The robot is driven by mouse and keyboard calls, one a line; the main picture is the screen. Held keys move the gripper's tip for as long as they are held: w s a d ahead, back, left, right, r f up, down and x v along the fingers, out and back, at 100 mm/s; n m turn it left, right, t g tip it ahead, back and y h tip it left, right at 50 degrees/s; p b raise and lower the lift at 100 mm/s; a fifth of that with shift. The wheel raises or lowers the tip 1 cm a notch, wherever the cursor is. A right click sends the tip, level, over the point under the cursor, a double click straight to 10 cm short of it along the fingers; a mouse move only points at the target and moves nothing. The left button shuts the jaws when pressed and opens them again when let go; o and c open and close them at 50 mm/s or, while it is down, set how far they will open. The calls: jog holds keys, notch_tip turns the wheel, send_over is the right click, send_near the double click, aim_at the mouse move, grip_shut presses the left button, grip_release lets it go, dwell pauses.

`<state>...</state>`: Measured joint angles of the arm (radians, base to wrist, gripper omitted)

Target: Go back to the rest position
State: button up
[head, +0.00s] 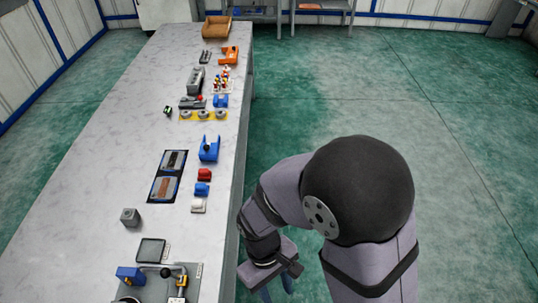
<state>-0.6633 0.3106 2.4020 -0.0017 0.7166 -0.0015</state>
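My gripper (277,290) hangs beside the right edge of the long marble-topped table (112,165), low in the picture and over the green floor. Its two fingers show apart with a gap between them, and I see nothing held. The fingertips are close to the bottom edge of the picture. My arm is bent, and its large dark joint hides part of the floor.
Floor to the right is clear.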

jog(key=w+d+r+m+t+y, duration=0.1)
jog(key=w+d+r+m, duration=0.1)
jog(key=d, duration=0.4)
jog(key=w+d+r+m+t+y, duration=0.1)
jog(key=w+d+r+m, duration=0.2)
jog(key=d, duration=0.4)
jog(key=r+m+b, duration=0.1)
jog(key=m, duration=0.1)
jog(key=shift+w+m+t, duration=0.15)
jog(key=shift+m+t, duration=0.15)
